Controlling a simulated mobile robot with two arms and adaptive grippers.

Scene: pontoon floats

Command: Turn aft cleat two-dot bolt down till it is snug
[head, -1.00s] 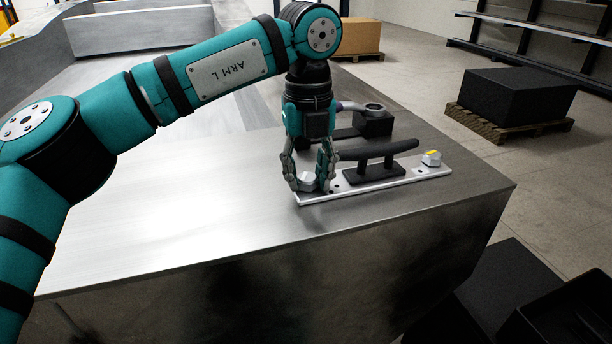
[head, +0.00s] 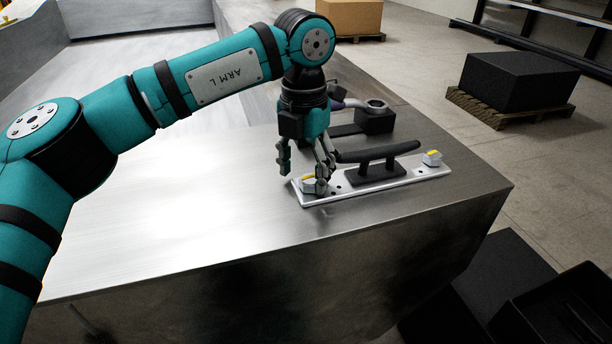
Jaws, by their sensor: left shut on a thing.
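The cleat is a dark horn (head: 378,155) on a pale metal plate (head: 393,184), lying on the metal deck. A hex bolt (head: 309,186) with a yellow mark stands at the plate's left end. Another yellow-marked hex bolt (head: 432,158) stands at the right end. My left gripper (head: 305,178) points down at the left bolt, its fingers shut on the head and partly hiding it. I cannot make out two dots that would tell the bolts apart. My right gripper is not in view.
A dark block (head: 375,120) with a ring-ended tool (head: 376,105) stands just behind the cleat. The deck (head: 190,210) is clear to the left. Its edge drops off at the front and right. A black box (head: 518,80) sits on a pallet beyond.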

